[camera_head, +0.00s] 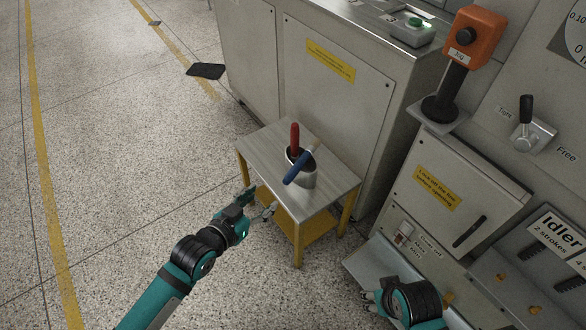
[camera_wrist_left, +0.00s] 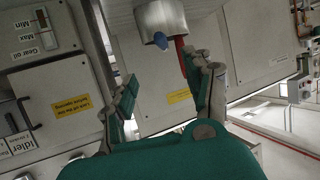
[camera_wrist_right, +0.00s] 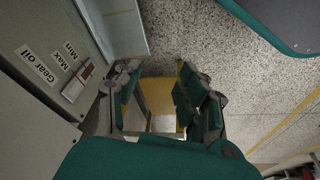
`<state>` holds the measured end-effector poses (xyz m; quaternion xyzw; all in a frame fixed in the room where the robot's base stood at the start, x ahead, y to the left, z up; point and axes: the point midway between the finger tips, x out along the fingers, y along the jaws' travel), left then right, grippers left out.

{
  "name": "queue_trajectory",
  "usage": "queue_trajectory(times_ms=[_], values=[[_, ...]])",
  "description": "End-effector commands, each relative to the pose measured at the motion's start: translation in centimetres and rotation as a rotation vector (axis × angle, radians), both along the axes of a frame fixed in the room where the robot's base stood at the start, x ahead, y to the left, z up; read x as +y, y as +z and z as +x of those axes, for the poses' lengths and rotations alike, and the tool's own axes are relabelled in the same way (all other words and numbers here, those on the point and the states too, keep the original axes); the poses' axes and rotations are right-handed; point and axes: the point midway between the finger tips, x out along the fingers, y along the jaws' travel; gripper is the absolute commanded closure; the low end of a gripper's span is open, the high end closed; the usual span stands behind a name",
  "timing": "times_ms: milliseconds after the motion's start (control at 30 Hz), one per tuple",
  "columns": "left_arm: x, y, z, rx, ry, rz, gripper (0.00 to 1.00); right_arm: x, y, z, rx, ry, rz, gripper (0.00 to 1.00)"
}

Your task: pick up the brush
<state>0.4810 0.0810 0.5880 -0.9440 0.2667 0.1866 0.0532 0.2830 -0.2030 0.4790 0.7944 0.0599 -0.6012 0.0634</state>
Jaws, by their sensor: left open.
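A metal cup (camera_head: 303,180) stands on a small table and holds two handled tools. One has a red handle (camera_head: 294,136) standing upright; the other has a blue handle (camera_head: 300,166) leaning over the rim. Their lower ends are hidden in the cup, so I cannot tell which is the brush. My left gripper (camera_head: 260,204) is open and empty, beside the table's front left side, apart from the cup. In the left wrist view the cup (camera_wrist_left: 161,18), blue handle (camera_wrist_left: 160,40) and red handle (camera_wrist_left: 181,56) show beyond the fingers. My right gripper (camera_wrist_right: 158,82) is open and empty, low at the right.
The small table (camera_head: 262,149) has a metal top and yellow legs, with a lower yellow shelf. Grey cabinets (camera_head: 330,95) stand close behind it. A machine panel with a lever (camera_head: 526,112) and an orange jog box (camera_head: 474,38) is at the right.

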Motion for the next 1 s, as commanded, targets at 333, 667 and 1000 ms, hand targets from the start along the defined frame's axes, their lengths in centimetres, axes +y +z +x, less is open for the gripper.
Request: queue_trajectory(times_ms=[333, 667, 1000], values=[[-3.4, -2.9, 5.7, 0.000, 0.002, -0.003, 0.48, -0.3, 6.1, -1.3, -0.036, -0.004, 0.002, 0.60], [-5.3, -4.3, 8.7, 0.001, 0.001, 0.000, 0.48, -0.4, 5.9, -1.6, -0.038, -0.005, 0.001, 0.60], [-6.6, -5.6, 11.5, 0.000, 0.001, 0.000, 0.48, 0.7, 5.7, 2.0, -0.207, 0.008, 0.036, 0.60]])
